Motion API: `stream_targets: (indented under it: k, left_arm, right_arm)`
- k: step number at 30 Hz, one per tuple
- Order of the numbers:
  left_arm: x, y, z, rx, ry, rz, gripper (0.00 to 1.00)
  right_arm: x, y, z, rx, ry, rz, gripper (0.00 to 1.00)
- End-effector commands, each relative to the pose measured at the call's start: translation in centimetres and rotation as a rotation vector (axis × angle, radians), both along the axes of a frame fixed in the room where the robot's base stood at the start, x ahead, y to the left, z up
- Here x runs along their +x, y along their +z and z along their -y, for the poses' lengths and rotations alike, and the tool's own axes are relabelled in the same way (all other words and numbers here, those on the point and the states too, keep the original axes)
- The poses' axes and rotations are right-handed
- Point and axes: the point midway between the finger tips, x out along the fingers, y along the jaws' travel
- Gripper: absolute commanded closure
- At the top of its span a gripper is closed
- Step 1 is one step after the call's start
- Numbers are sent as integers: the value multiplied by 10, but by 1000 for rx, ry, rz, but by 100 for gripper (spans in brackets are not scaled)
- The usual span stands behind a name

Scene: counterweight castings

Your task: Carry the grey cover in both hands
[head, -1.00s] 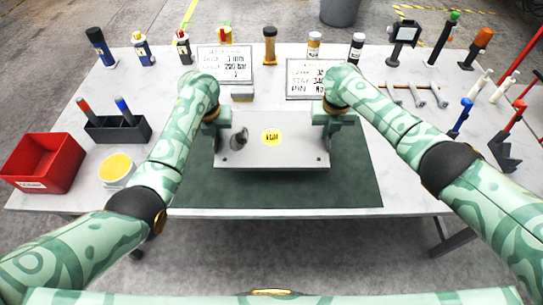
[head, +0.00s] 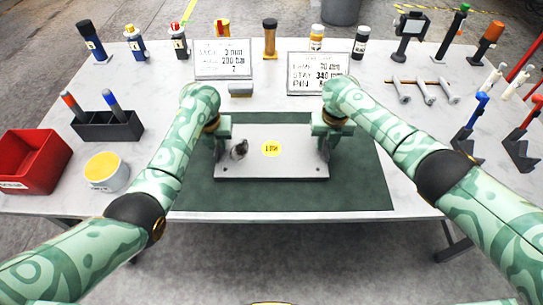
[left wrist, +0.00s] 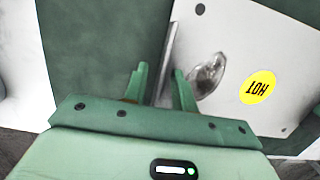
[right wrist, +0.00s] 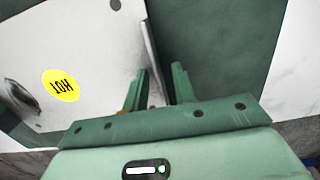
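The grey cover (head: 290,163) is a flat, level plate with a yellow HOT sticker, a shiny dark knob left of it and small dark bolts. It is over the green mat (head: 350,190); any gap beneath is hard to judge. My left gripper (head: 218,140) is at its left side and my right gripper (head: 327,138) at its right side. In the left wrist view the fingers (left wrist: 160,75) straddle the cover's side edge. In the right wrist view the fingers (right wrist: 160,78) do the same. The cover has moved along with both grippers, so both appear shut on it.
Two signs (head: 222,65) (head: 316,75) stand behind the mat, with a small grey block (head: 240,90). Bottles and tools line the back. A red bin (head: 30,165), yellow-topped tub (head: 106,170) and dark holder (head: 108,127) stand left; tools on stands (head: 520,147) stand right.

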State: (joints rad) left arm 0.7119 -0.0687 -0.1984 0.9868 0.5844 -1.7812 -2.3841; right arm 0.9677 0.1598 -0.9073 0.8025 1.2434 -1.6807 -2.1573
Motion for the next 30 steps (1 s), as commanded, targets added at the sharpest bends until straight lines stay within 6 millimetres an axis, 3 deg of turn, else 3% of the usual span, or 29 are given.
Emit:
stream_targets:
  k: [10, 24, 30]
  left_arm:
    - [0, 9, 2, -4, -1, 3, 74]
    - [-17, 104, 2, -5, 0, 5, 74]
    - [-21, 119, 1, -2, 0, 2, 74]
  right_arm:
    - [0, 1, -1, 2, 1, 1, 74]
    - [0, 1, -1, 2, 1, 1, 74]
    - [0, 7, -1, 2, 2, 1, 74]
